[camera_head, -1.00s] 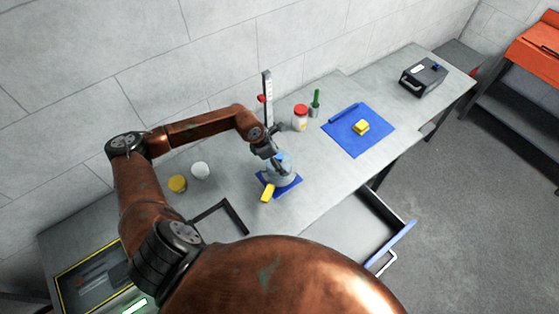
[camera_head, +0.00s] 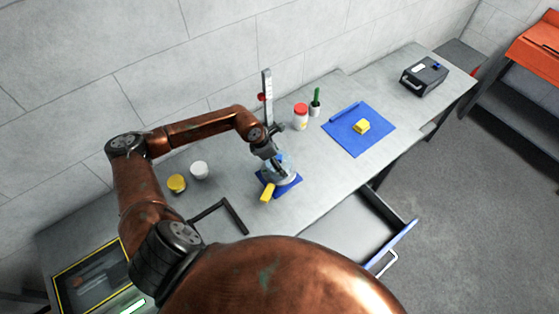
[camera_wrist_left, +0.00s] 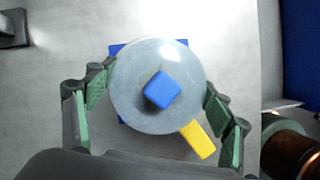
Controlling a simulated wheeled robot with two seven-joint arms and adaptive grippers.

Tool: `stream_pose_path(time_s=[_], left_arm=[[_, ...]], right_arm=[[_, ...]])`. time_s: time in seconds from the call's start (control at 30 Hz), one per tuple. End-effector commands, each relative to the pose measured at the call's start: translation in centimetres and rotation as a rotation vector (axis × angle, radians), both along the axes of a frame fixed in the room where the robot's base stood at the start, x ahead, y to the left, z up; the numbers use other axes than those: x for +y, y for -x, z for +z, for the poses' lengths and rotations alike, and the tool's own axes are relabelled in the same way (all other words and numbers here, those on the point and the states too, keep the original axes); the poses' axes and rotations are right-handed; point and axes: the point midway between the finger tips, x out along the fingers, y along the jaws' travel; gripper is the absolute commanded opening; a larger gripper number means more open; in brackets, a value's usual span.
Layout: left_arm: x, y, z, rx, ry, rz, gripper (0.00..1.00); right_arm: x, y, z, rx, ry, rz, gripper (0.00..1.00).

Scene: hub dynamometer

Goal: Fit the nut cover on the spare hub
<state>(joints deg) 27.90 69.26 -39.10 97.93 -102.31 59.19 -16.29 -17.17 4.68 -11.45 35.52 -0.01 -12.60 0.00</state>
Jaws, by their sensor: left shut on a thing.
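My left gripper (camera_head: 272,160) reaches down over the bench and is shut on a round, pale grey cover (camera_head: 285,176), which I take to be the nut cover. In the left wrist view the cover (camera_wrist_left: 135,112) sits between the green-padded fingers (camera_wrist_left: 160,112), with a blue square piece (camera_wrist_left: 162,90) at its middle. A blue mat (camera_head: 292,187) lies beneath, and a yellow bar (camera_head: 267,192) sticks out at the cover's edge. The spare hub cannot be made out; it may be hidden under the cover. My right gripper is not in view.
A gauge post (camera_head: 267,92) stands behind the gripper, with a red-lidded jar (camera_head: 300,118) and a green-handled cup (camera_head: 315,104) nearby. A blue mat with a yellow block (camera_head: 361,126) lies right. White (camera_head: 199,170) and yellow (camera_head: 177,184) jars stand left. A drawer (camera_head: 350,228) is open.

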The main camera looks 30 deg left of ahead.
Motion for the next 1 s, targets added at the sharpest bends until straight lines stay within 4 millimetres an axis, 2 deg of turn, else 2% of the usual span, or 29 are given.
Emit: stream_pose_path(time_s=[0.13, 0.43, 1.0], left_arm=[[0.0, 0.0, 0.0, 0.000, 0.000, 0.000, 0.82], [0.1, 0.1, 0.1, 0.000, 0.000, 0.000, 0.82], [1.2, 1.2, 4.2, -0.001, -0.001, 0.000, 0.82]], right_arm=[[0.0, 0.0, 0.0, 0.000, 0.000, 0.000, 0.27], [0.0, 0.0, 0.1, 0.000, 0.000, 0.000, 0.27], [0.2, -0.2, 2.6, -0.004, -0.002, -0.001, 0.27]])
